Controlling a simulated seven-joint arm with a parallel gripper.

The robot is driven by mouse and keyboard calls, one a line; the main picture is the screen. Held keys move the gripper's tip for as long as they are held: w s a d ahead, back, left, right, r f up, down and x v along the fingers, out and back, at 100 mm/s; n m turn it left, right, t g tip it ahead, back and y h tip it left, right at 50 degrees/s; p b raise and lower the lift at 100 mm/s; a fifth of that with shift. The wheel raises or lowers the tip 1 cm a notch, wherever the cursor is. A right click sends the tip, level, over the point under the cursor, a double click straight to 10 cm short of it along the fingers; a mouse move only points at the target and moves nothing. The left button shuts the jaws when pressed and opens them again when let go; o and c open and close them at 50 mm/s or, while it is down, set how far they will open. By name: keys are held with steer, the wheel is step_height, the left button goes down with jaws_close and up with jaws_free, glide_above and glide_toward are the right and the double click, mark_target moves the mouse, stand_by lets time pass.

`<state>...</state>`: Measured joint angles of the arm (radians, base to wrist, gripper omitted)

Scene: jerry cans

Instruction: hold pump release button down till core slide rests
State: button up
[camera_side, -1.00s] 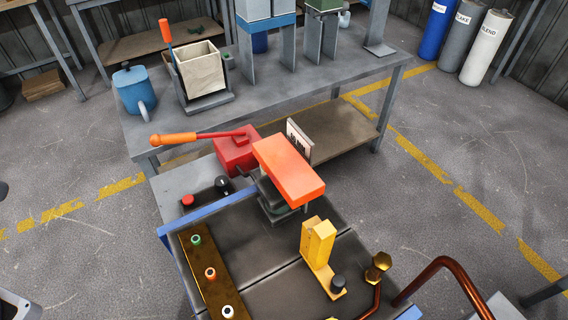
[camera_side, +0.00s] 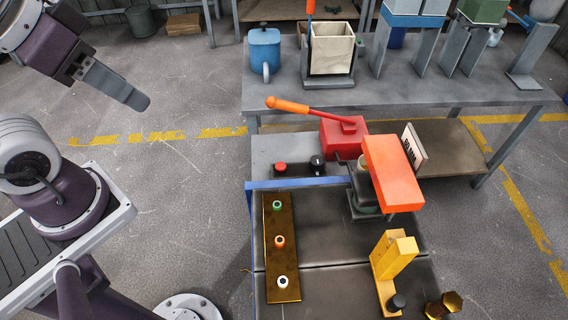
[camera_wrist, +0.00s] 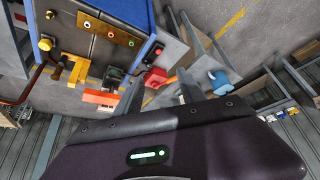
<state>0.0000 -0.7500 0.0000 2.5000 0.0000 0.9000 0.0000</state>
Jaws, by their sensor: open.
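A red pump box (camera_side: 343,136) with a long orange-tipped lever (camera_side: 290,107) stands at the bench's back edge; it also shows in the wrist view (camera_wrist: 154,78). A red button (camera_side: 280,168) and a black knob (camera_side: 317,163) sit on the grey panel in front of it. I cannot tell which is the pump release. An orange-red block (camera_side: 392,175) sits over a dark base, perhaps the core slide; its underside is partly hidden. My gripper (camera_side: 138,100) is open and empty at the upper left, well apart from the button.
A brass plate (camera_side: 284,247) with green, orange and white buttons lies on the bench. A yellow upright block (camera_side: 394,262) stands at right. Behind are a blue mug (camera_side: 264,50) and a beige bin (camera_side: 331,52) on a grey table. Open floor lies between arm and bench.

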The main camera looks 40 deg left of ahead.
stand_by(0.4)
